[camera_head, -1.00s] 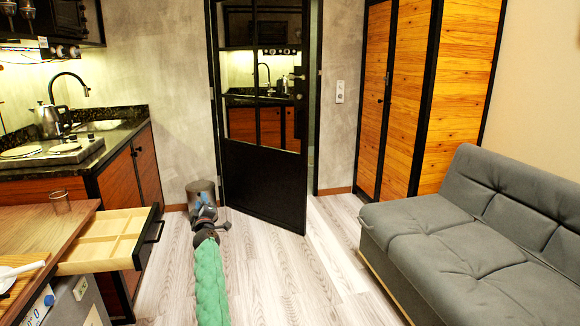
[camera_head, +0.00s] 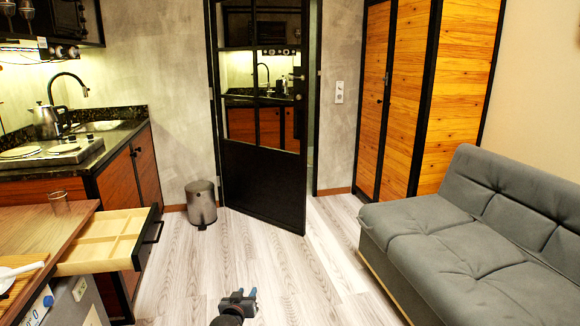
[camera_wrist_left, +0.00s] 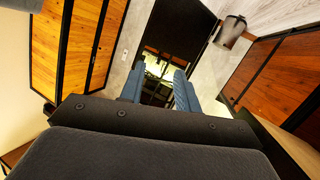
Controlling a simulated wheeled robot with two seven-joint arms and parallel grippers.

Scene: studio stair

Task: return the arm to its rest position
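My left gripper (camera_head: 238,295) shows at the bottom edge of the head view, low over the wooden floor (camera_head: 290,275), with only its dark wrist and blue-grey fingers in sight. In the left wrist view, the two blue fingers of my left gripper (camera_wrist_left: 158,88) stand apart with a clear gap between them, and nothing is held. The rest of my left arm is out of the head view. My right gripper is in neither view.
An open drawer (camera_head: 100,242) juts from the wooden counter (camera_head: 35,232) at the left. A metal bin (camera_head: 201,203) stands by the black door (camera_head: 262,180). A grey sofa (camera_head: 440,235) fills the right. The floor between them is clear.

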